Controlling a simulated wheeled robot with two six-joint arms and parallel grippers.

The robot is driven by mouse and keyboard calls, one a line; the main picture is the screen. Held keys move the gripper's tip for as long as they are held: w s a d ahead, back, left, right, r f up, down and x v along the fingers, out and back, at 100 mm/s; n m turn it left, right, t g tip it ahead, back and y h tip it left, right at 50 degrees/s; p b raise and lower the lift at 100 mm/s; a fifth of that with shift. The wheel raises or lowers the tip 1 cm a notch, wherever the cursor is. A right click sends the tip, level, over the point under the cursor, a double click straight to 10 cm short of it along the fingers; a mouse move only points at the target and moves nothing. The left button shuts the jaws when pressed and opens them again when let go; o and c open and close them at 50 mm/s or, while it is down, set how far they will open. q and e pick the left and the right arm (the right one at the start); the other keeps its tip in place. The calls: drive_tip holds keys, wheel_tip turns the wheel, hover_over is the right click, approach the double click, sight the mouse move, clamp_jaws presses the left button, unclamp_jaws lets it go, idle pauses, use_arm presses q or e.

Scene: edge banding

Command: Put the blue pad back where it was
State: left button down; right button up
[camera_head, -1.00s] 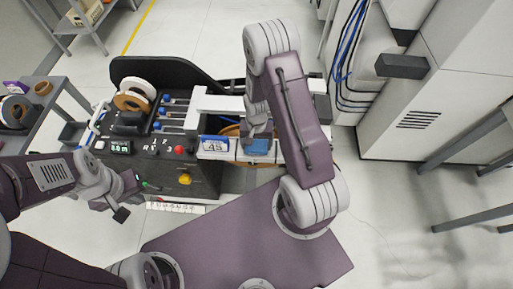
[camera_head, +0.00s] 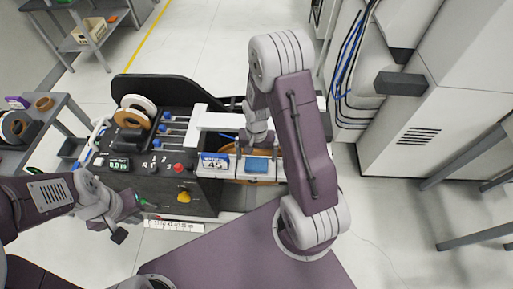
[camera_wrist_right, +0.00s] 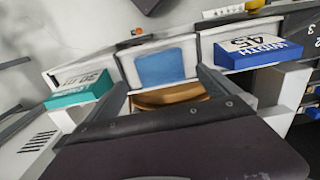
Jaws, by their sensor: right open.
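The blue pad (camera_head: 257,164) lies on a pale front strip of the bench machine, right of the blue-and-white card marked 45 (camera_head: 214,162). In the right wrist view the pad (camera_wrist_right: 160,67) is a blue rectangle on a white panel. My right gripper (camera_head: 257,147) is open at the pad, and its fingers (camera_wrist_right: 165,82) lie to either side of it in the wrist view. I cannot tell whether they touch it. My left gripper (camera_head: 135,208) is low in front of the machine's control panel, away from the pad. Its jaws are not clear.
A teal card (camera_wrist_right: 80,90) sits at the left of the wrist view. A grey cabinet (camera_head: 420,125) stands at right, a shelf cart (camera_head: 45,125) at left.

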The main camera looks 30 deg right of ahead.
sight(257, 163)
wheel_tip(257, 163, up, 7)
drive_tip(key=s+a+r+n+t+b, duration=0.1)
drive_tip(key=s+a+r+n, duration=0.2)
drive_tip(key=s+a+n, duration=0.2)
drive_tip(key=s+n, duration=0.1)
drive_tip(key=s, duration=0.2)
drive_tip(key=shift+s+b, duration=0.25)
drive_tip(key=shift+b, duration=0.15)
